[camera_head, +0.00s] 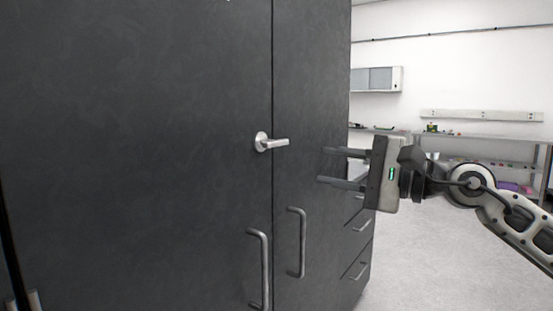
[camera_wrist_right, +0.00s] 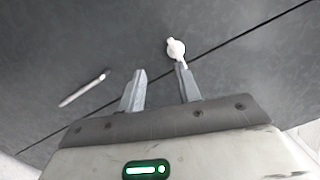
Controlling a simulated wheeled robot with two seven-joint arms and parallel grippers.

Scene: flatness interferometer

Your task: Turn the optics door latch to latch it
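The door latch (camera_head: 268,142) is a silver lever on a round base, on the dark cabinet front beside the vertical door seam. Its lever lies about horizontal, pointing right across the seam. My right gripper (camera_head: 322,166) is to the right of the latch, its two fingers apart with nothing between them and pointing toward the cabinet. In the right wrist view the latch (camera_wrist_right: 175,48) shows just beyond the tip of the right-hand finger of my open gripper (camera_wrist_right: 160,70); contact cannot be told there. My left gripper is out of view.
Two vertical bar handles, one left (camera_head: 265,270) and one right (camera_head: 301,243) of the seam, stand out below the latch. Drawers (camera_head: 360,225) show at the cabinet's right side. Open floor (camera_head: 430,270) lies right, with shelving (camera_head: 480,140) against the far wall.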

